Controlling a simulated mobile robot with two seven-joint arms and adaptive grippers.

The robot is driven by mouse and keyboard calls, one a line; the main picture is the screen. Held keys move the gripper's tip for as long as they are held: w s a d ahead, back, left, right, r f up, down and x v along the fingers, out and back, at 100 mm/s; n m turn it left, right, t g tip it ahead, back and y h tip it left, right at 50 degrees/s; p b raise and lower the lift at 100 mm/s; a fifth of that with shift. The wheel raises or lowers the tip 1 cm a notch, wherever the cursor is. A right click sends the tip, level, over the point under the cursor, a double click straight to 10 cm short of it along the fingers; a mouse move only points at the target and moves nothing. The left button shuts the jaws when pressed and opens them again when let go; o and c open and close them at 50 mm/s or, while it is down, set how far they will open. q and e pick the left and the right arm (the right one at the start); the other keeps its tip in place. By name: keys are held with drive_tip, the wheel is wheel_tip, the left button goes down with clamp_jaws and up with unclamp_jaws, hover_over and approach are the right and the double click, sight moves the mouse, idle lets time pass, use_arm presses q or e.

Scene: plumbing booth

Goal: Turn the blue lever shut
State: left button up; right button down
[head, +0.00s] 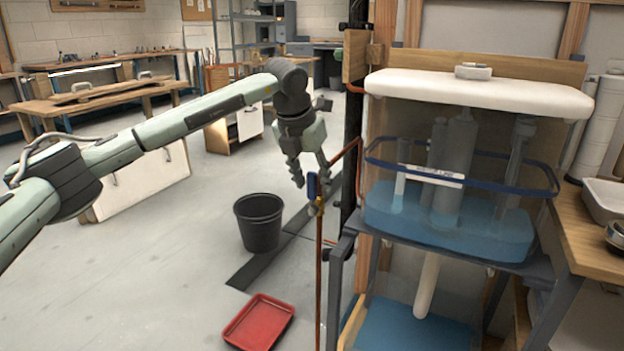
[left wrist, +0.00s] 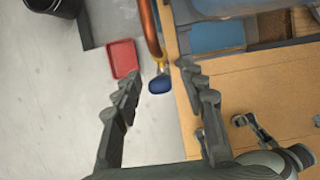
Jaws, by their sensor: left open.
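The blue lever (head: 311,186) sits on a brass valve (head: 315,207) on a copper pipe beside the tank. In the head view it looks upright, in line with the pipe. My left gripper (head: 312,181) is open and points down over the lever. In the left wrist view the blue lever (left wrist: 159,84) shows end-on between and just beyond the open fingertips of my left gripper (left wrist: 162,82). I cannot tell whether either finger touches it.
A clear tank (head: 470,235) with blue water and a white lid (head: 480,92) stands on a dark frame right of the valve. A black bucket (head: 259,222) and a red tray (head: 258,322) are on the floor. The floor to the left is clear.

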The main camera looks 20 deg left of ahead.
use_arm(q)
drive_tip(key=shift+c, duration=0.4)
clamp_jaws()
